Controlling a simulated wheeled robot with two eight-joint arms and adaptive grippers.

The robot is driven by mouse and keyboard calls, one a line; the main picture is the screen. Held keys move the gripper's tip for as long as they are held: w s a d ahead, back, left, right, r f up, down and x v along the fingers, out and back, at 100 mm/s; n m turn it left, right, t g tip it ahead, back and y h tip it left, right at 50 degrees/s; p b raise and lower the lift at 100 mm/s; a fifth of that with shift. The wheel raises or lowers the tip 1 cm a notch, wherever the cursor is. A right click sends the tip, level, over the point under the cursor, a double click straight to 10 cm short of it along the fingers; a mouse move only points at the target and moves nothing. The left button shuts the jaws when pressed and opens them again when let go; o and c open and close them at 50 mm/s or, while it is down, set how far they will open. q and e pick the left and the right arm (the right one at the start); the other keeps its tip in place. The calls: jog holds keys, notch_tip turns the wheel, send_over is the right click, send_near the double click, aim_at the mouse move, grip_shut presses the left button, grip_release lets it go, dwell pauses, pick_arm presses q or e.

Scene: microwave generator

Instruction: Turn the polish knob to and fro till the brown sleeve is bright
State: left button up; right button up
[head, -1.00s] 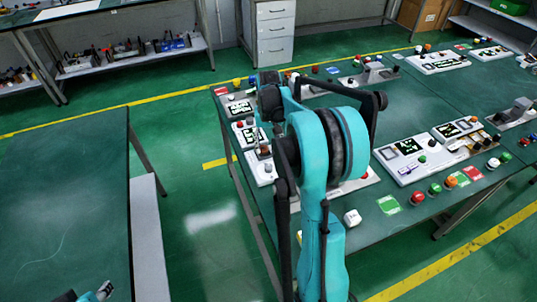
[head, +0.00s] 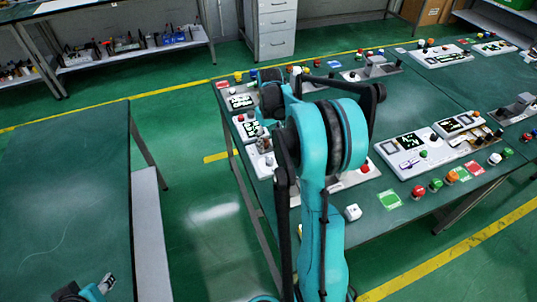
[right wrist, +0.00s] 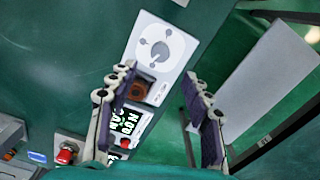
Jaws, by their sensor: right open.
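My right gripper (right wrist: 160,77) is open in the right wrist view, with one dark pad on each side and nothing held. Between and beyond its fingers is a pale unit with a round grey dial plate (right wrist: 160,50) carrying small dark knobs. A brown part (right wrist: 145,88), which looks like the sleeve, sits in a dark square recess below the plate, between the fingers but apart from them. I cannot tell which part is the polish knob. A piece of my left arm or gripper (head: 95,288) shows at the bottom left.
Another table (head: 65,200) stands at left, with open floor between.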

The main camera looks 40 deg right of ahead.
aim_at(270, 160)
jog(key=n, duration=0.1)
jog(key=f+n, duration=0.1)
jog(key=shift+f+n, duration=0.25)
jog(key=shift+n, duration=0.15)
jog(key=shift+f+n, duration=0.3)
jog(key=shift+f, duration=0.05)
notch_tip(270, 160, down, 7)
jog(key=b, duration=0.3)
jog(key=shift+f, duration=0.1)
grip_shut()
